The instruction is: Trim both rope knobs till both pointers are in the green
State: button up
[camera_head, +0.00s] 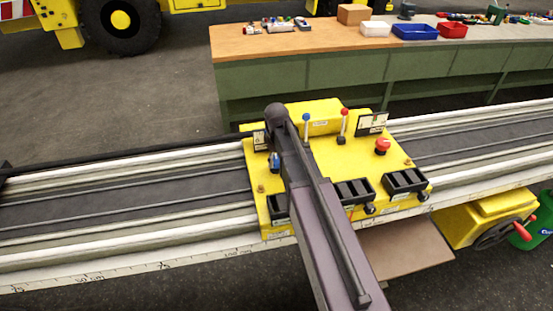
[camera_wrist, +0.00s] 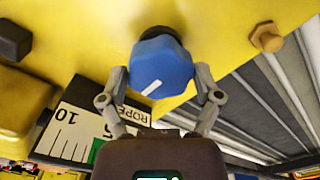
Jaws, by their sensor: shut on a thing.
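A blue faceted knob (camera_wrist: 163,62) with a white line stands on the yellow console in the wrist view. My gripper (camera_wrist: 160,78) has one finger on each side of it and is shut on it. A white gauge marked ROPE (camera_wrist: 78,132), with a scale and a green patch, lies beside the knob; my gripper covers part of it, and I cannot make out its pointer. In the head view the blue knob (camera_head: 275,161) shows beside my arm, near a small gauge (camera_head: 261,140). A second rope knob is not clearly visible; my arm hides part of the console.
The yellow console (camera_head: 410,160) sits across long rails. It carries a blue-topped lever (camera_head: 306,118), a red-topped lever (camera_head: 344,118), a red button (camera_head: 382,146), another gauge plate (camera_head: 372,124) and black boxes (camera_head: 405,181). A bench (camera_head: 330,42) with trays stands behind.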

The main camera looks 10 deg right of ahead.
jog(key=m, duration=0.7)
jog(key=shift+m, duration=0.3)
jog(key=m, duration=0.3)
jog(key=shift+m, duration=2.3)
jog(key=o, duration=0.9)
